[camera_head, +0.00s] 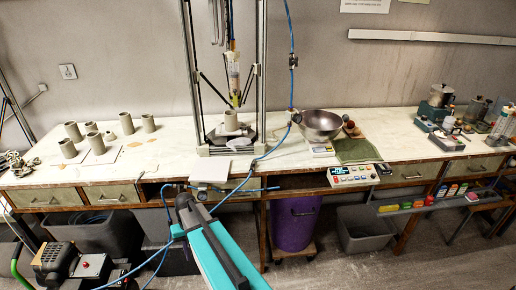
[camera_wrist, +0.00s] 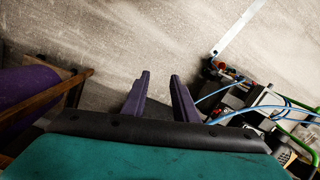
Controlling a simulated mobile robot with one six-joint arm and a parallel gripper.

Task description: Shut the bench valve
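In the head view a thin blue hose (camera_head: 289,35) hangs down to the bench. A small dark fitting (camera_head: 296,117) sits on it just above the bench top, and another fitting (camera_head: 293,62) sits higher up. A small fitting with blue tubing (camera_head: 202,193) is at the bench's front edge. I cannot tell which of these is the bench valve, or any handle's position. My teal arm stands in front of the bench. In the wrist view my gripper (camera_wrist: 161,76) is open and empty, its two purple fingers apart over bare floor.
The bench top (camera_head: 275,160) holds grey clay cylinders (camera_head: 126,123), a tall frame printer (camera_head: 264,60) and a metal bowl (camera_head: 320,124). A control panel (camera_head: 353,176) is on the front edge. A purple bin (camera_head: 295,225) and a grey crate (camera_head: 365,230) stand below.

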